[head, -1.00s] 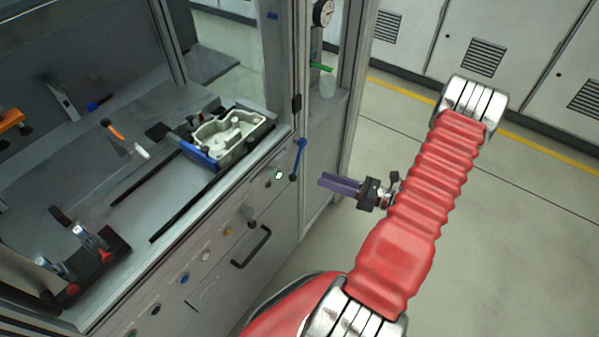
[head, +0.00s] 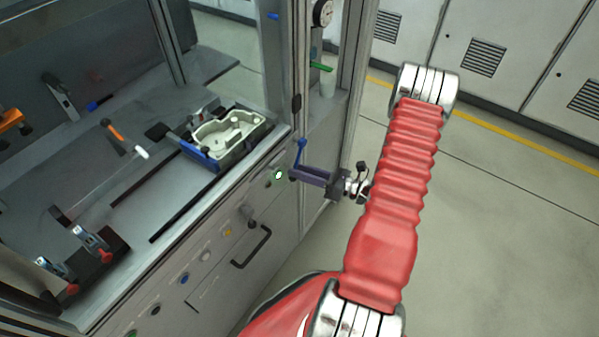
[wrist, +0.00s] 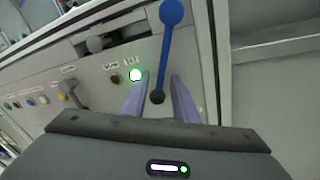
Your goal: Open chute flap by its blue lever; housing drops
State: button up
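The blue lever (head: 301,150) is on the front panel of the cabinet, near its right corner. In the wrist view the lever (wrist: 167,50) points up from a dark pivot, with a round blue knob on top. My gripper (head: 294,174) is at the lever's lower end. In the wrist view my gripper (wrist: 160,82) is open, with its two purple fingers on either side of the lever's pivot end. I cannot tell whether they touch it. The pale metal housing (head: 232,133) sits above on the bench, by a blue edge piece. I cannot make out the chute flap.
A black handle (head: 252,248) and several buttons are farther left on the panel. A cabinet frame post (head: 297,60) rises behind the lever. The floor to the right is clear.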

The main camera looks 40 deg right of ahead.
jog(key=shift+c, duration=0.3)
grip_shut()
dwell(1.0)
